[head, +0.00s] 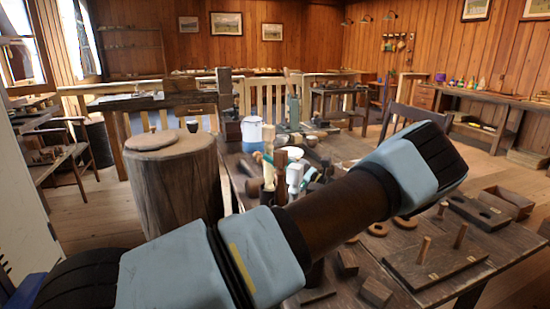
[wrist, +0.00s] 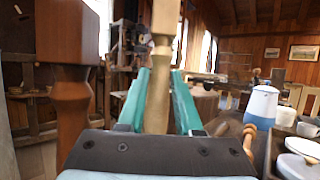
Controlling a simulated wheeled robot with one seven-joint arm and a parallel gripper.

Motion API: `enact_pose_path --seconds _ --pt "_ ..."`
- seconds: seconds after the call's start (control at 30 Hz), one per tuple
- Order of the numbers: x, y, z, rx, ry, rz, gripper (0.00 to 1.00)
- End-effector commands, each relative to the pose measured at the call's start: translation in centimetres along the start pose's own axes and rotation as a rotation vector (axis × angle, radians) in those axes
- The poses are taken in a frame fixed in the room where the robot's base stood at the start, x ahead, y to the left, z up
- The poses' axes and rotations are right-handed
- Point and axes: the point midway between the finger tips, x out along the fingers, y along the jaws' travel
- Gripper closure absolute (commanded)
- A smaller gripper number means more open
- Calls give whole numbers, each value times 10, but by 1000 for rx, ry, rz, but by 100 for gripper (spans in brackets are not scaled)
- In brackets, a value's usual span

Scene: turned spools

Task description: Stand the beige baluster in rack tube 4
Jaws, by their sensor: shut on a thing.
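In the wrist view my gripper (wrist: 160,76) has its teal fingers on both sides of the beige baluster (wrist: 158,104) and is shut on it. The baluster stands roughly upright in the picture. Its turned narrow part is near the top edge, where its upper end is cut off. Its lower end is hidden behind the gripper body. I cannot clearly identify the rack or tube 4 in either view.
A dark reddish-brown turned piece (wrist: 70,60) stands close at left in the wrist view. A blue and white jug (wrist: 262,106) is at right. In the head view a crowded workbench (head: 345,158) lies behind my arm, with a pegged board (head: 405,262) at right and a stump (head: 172,185) at left.

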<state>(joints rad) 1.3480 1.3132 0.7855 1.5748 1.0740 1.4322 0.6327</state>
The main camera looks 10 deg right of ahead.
Motion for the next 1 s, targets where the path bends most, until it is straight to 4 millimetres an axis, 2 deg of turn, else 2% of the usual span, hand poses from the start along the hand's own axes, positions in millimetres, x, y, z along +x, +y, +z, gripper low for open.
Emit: enact_pose_path --seconds 0.33,0.37,0.67,1.0 --pt "-2 0 -4 0 0 0 100" --pt "-2 0 -4 0 0 0 64" --pt "-2 0 -4 0 0 0 31" --pt "-8 0 -5 -1 1 -2 31"
